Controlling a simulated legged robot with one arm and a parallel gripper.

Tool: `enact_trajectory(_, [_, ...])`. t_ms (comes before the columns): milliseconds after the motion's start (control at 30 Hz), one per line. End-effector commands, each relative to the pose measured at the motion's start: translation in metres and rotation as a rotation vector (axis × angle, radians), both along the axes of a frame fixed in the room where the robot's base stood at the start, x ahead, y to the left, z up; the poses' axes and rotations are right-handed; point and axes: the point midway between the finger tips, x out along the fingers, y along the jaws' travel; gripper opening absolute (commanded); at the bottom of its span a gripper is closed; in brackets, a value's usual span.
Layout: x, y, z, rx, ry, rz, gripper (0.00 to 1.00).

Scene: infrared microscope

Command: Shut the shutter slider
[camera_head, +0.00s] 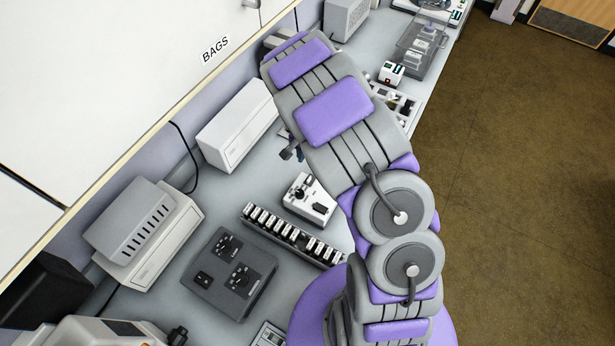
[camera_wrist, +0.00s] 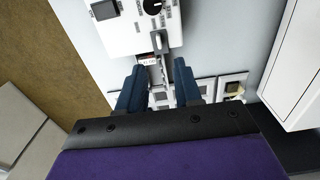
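In the wrist view, a white instrument box (camera_wrist: 120,36) with a black knob and a dark square is at the top. A small silver lever-like part (camera_wrist: 158,42) sticks out from its near edge, beside a narrow upright strip and a red-and-white label (camera_wrist: 147,58). I cannot tell for sure which part is the shutter slider. My gripper (camera_wrist: 159,70) is open, its two blue fingers apart on either side of the strip, with nothing clearly held. Contact cannot be judged. In the head view my arm hides most of the gripper.
In the head view, a small white box with a knob (camera_head: 300,200), a row of dark-and-white blocks (camera_head: 270,229) and a grey control box (camera_head: 212,285) stand on the bench. A long white box (camera_head: 240,125) stands by the wall. Brown floor (camera_head: 520,170) is clear at right.

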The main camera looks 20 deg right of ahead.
Motion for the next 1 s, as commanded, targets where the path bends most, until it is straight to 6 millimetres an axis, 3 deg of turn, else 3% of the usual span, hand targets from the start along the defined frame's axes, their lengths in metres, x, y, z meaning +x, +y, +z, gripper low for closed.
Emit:
enact_trajectory(100, [-0.002,0.001,-0.025,0.003,0.008,0.001,0.34])
enact_trajectory(500, [-0.001,0.000,-0.091,0.001,0.004,0.003,0.34])
enact_trajectory(700, [-0.001,0.000,-0.109,0.001,0.002,0.002,0.34])
enact_trajectory(1000, [-0.001,0.000,-0.115,0.001,0.001,0.002,0.34])
